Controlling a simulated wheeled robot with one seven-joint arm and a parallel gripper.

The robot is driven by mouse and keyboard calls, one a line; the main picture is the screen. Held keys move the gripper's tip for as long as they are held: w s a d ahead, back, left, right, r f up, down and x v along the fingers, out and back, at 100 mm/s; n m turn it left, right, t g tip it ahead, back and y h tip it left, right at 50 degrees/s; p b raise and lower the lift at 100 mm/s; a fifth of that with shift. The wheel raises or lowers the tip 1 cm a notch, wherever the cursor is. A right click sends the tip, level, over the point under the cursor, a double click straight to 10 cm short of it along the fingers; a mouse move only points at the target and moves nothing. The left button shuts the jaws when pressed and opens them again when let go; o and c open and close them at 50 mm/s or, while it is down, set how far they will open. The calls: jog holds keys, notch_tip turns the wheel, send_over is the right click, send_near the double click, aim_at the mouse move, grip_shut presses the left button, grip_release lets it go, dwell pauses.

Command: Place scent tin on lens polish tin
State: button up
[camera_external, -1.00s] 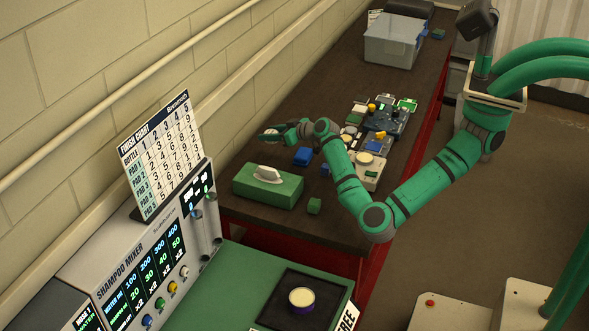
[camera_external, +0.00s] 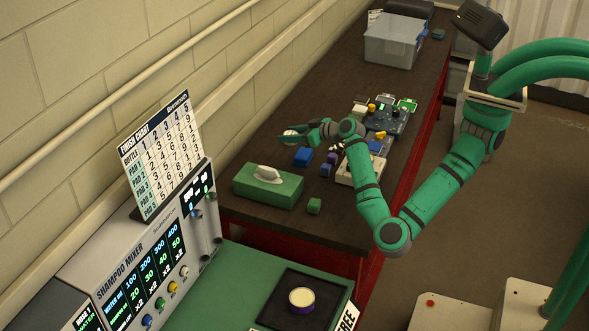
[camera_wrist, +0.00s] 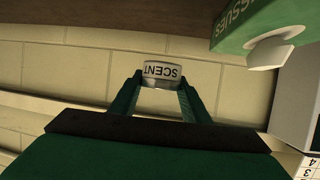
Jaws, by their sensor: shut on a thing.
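My gripper (camera_external: 300,134) is shut on the scent tin (camera_external: 290,136), holding it above the dark bench near the wall. In the wrist view the tin (camera_wrist: 166,74) is pale, with the word SCENT upside down, between both fingers (camera_wrist: 161,86). A round tin (camera_external: 302,297) with a cream top and purple side sits on the black mat on the green counter, well apart from my gripper. No lens polish label is readable, so I cannot tell for sure that it is the lens polish tin.
A green tissue box (camera_external: 268,187) stands on the bench below my gripper in the picture, with a blue block (camera_external: 302,156) close by. Several small items crowd the bench around my forearm. A clear bin (camera_external: 392,45) stands at the back. The shampoo mixer (camera_external: 150,262) borders the green counter.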

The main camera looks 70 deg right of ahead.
jog(key=a, duration=0.4)
jog(key=s+a+f+n+y, duration=0.1)
jog(key=a, duration=0.4)
jog(key=s+a+f+n+y, duration=0.1)
jog(key=a, duration=0.4)
jog(key=shift+a+f, duration=0.2)
jog(key=shift+a, duration=0.05)
jog(key=s+a+f+n+y, duration=0.1)
jog(key=s+a, duration=0.2)
jog(key=a, duration=0.4)
jog(key=s+a+f+n+y, duration=0.1)
jog(key=s+a+y, duration=0.15)
jog(key=a, duration=0.35)
jog(key=n+g+y, duration=0.2)
jog(key=n+y, duration=0.2)
send_over(311, 305)
notch_tip(311, 305, down, 6)
jog(key=shift+f, duration=3.7)
jog(key=shift+h, duration=0.25)
jog(key=o, duration=1)
jog(key=shift+f, duration=0.1)
jog(key=shift+o, duration=0.2)
